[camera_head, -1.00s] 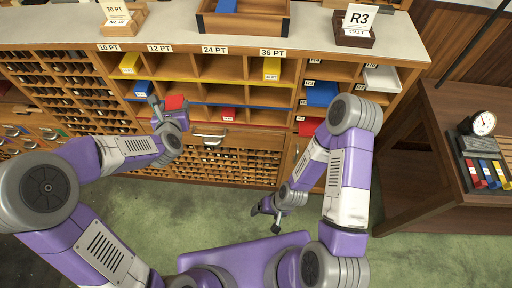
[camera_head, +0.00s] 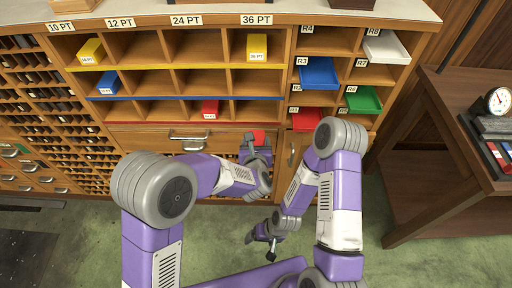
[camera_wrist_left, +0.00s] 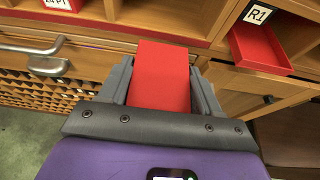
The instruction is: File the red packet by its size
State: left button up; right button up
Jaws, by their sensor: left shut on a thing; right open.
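The red packet (camera_head: 259,137) is in my left gripper (camera_head: 257,148), in front of the drawer band below the pigeonholes. In the left wrist view the red packet (camera_wrist_left: 160,75) stands between the two fingers, its plain face showing no readable label. The pigeonhole rack (camera_head: 155,97) has columns marked 10 PT, 12 PT, 24 PT and 36 PT, with yellow, blue and red edged rows. A smaller red packet (camera_head: 210,108) sits in the red row's third column; the bottom right compartment beside it looks empty. My right gripper (camera_head: 268,240) is open and empty, low over the floor.
Yellow packets (camera_head: 91,50) (camera_head: 257,47) and a blue packet (camera_head: 106,82) sit in other compartments. Right of the rack are trays: red at R1 (camera_head: 306,118), blue at R3 (camera_head: 319,72), green (camera_head: 363,100) and white (camera_head: 385,48). Drawer handles (camera_head: 187,137) stick out below. A wooden table (camera_head: 440,150) stands at right.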

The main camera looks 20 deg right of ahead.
aim_at(256, 131)
pick_arm(q)
jog(key=shift+r, duration=0.15)
jog(key=shift+b, duration=0.65)
jog(key=shift+w+d, duration=0.25)
jog(key=shift+w, duration=0.55)
jog(key=shift+w+d, duration=0.3)
jog(key=shift+w, duration=0.7)
jog(key=shift+w+d, duration=0.25)
jog(key=shift+w, duration=0.7)
jog(key=shift+w+d, duration=0.2)
jog(key=shift+w, duration=0.45)
jog(key=shift+w+d, duration=0.2)
jog(key=shift+w, duration=0.45)
jog(key=shift+w+d, duration=0.2)
jog(key=shift+w, duration=0.5)
jog(key=shift+w+d, duration=0.2)
jog(key=shift+w, duration=0.5)
jog(key=shift+w+d+p, duration=0.2)
jog(key=shift+w+p, duration=0.05)
jog(key=shift+w, duration=0.4)
jog(key=shift+w+d+p, duration=0.15)
jog(key=shift+w+p, duration=0.1)
jog(key=shift+w, duration=0.4)
jog(key=shift+w+d+p, duration=0.2)
jog(key=shift+w+p, duration=0.05)
jog(key=shift+w, duration=0.4)
jog(key=shift+w+d+p, duration=0.2)
jog(key=shift+w+p, duration=0.05)
jog(key=shift+w, duration=0.4)
